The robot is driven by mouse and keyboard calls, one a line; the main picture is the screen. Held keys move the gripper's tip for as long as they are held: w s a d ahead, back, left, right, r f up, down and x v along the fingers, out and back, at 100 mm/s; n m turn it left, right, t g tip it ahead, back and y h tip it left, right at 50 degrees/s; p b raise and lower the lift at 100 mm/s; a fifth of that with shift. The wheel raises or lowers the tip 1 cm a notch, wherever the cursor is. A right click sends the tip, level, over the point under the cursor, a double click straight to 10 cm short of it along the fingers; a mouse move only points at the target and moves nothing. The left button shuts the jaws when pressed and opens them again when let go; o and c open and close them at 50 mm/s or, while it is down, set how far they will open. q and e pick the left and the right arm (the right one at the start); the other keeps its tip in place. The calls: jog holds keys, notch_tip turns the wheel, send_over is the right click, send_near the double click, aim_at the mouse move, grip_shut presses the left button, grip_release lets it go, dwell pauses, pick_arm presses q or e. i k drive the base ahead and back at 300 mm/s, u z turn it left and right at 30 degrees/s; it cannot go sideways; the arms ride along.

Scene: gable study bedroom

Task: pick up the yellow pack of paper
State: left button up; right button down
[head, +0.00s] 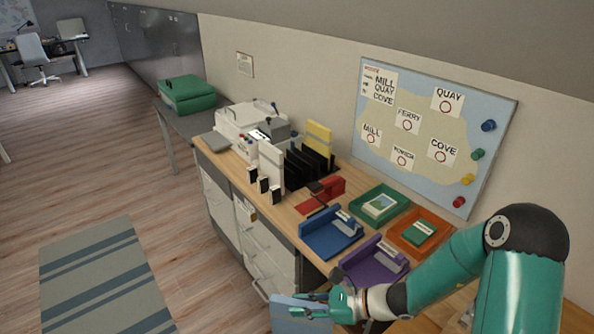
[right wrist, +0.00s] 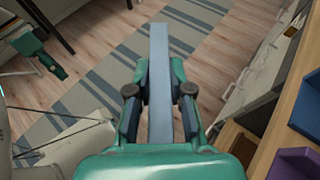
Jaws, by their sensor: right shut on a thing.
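The yellow pack of paper (head: 318,138) stands upright in the black slotted rack (head: 309,163) on the desk, its upper part showing above the dividers. My right gripper (head: 322,304) is at the near edge of the desk, well away from the yellow pack. It is shut on a flat light blue pack (head: 298,315). In the right wrist view this blue pack (right wrist: 159,85) is edge-on between the fingers, above the floor. A teal part at the left of the right wrist view looks like my left gripper (right wrist: 45,58); its fingers are unclear.
The desk holds blue (head: 332,240), purple (head: 372,268), green (head: 373,221) and orange (head: 421,234) trays, and a red stapler-like thing (head: 324,195). A white machine (head: 247,125) stands behind the rack. A map board (head: 430,125) leans at the wall. Floor beside the desk is clear.

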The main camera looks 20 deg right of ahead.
aim_at(318, 139)
jog(key=u, duration=0.05)
jog(key=i, duration=0.95)
jog(key=z, duration=0.1)
